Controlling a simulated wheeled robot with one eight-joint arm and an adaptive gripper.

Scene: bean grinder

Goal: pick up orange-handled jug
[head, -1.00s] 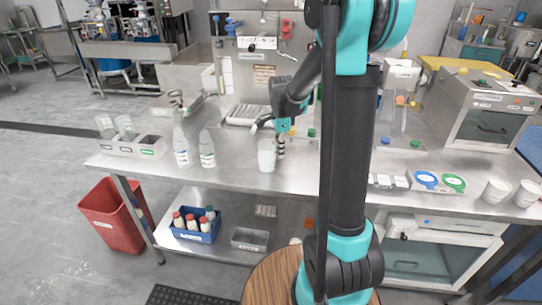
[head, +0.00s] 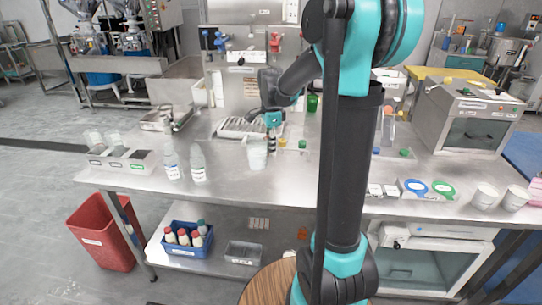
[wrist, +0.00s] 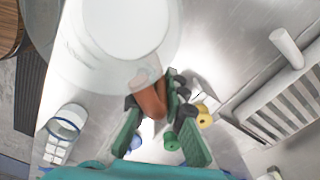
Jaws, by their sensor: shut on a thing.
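The jug is a pale, translucent, cup-like vessel (head: 257,154) near the middle of the bench in the head view. In the wrist view the jug (wrist: 120,30) fills the top, and its orange handle (wrist: 153,102) points down between my fingers. My gripper (wrist: 152,95) is shut on this handle, one green-padded finger on each side. In the head view my gripper (head: 271,132) is at the jug's right side, small and partly dark against the rack. The jug looks upright and seems a little above the bench.
Two labelled bottles (head: 198,163) stand left of the jug, beside a grey sorting tray (head: 122,158). A slotted rack (head: 235,127) lies behind it. Small colored-capped items stand to its right. Two white cups (head: 486,197) are at the far right. The front bench strip is clear.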

